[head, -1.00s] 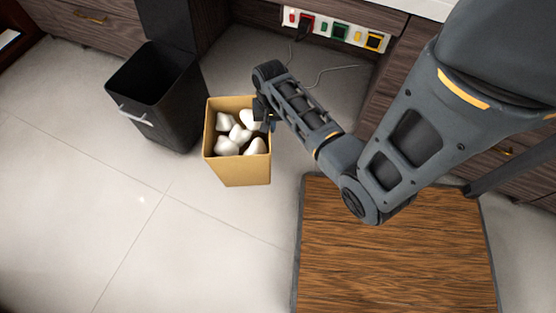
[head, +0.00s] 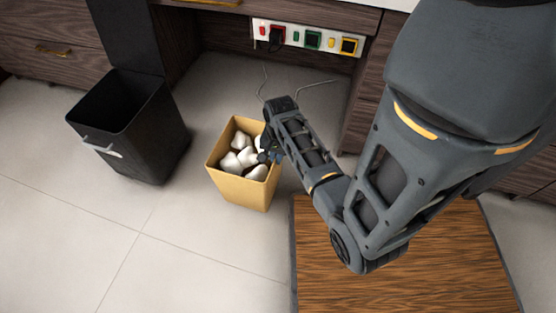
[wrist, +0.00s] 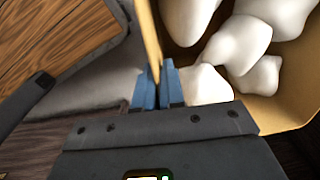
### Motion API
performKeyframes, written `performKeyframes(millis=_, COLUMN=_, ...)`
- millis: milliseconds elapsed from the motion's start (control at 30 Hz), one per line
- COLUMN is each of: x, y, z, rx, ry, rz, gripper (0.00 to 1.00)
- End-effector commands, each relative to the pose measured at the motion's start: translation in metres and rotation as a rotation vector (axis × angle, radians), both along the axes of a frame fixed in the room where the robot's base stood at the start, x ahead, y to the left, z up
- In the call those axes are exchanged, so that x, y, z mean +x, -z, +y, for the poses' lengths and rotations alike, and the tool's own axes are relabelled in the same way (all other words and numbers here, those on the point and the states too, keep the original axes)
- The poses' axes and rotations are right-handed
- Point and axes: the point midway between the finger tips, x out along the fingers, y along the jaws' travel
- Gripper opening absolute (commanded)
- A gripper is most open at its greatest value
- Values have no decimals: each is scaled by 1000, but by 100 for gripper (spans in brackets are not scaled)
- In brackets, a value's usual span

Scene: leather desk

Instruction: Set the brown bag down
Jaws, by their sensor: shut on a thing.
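The brown bag (head: 240,191) is an open-topped, box-like paper bag with several white crumpled lumps (head: 240,158) inside. In the head view it is left of the picture's centre, roughly upright and slightly tilted. My gripper (head: 268,154) is at the bag's right rim. In the wrist view my gripper's blue fingertips (wrist: 158,88) are shut on the thin edge of the bag's wall, with the bag's inside (wrist: 290,105) to the right. I cannot tell whether the bag's bottom touches the floor.
A black bin (head: 135,130) with its lid raised stands to the left. Pale floor tiles (head: 90,230) lie open in front. A wood-topped surface (head: 400,270) is at lower right. A power strip (head: 308,38) and a cable on the floor are behind, under the desk.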

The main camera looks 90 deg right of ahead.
Motion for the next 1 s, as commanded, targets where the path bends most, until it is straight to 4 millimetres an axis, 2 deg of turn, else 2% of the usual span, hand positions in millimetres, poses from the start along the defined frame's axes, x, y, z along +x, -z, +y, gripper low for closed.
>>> performKeyframes(millis=33, x=-2, y=9, z=-11, rx=-4, ry=4, rz=-2, gripper=0)
performKeyframes(millis=233, x=-14, y=33, z=-49, rx=-4, ry=4, rz=-2, gripper=0)
performKeyframes(millis=400, x=-22, y=47, z=-73, rx=-3, ry=2, rz=-2, gripper=0)
performKeyframes(millis=633, x=-25, y=55, z=-82, rx=-2, ry=-1, rz=-2, gripper=0)
performKeyframes(millis=900, x=-26, y=90, z=-82, rx=0, ry=-1, rz=-1, gripper=0)
performKeyframes(millis=1000, x=-25, y=92, z=-82, rx=-1, ry=-2, rz=-1, gripper=0)
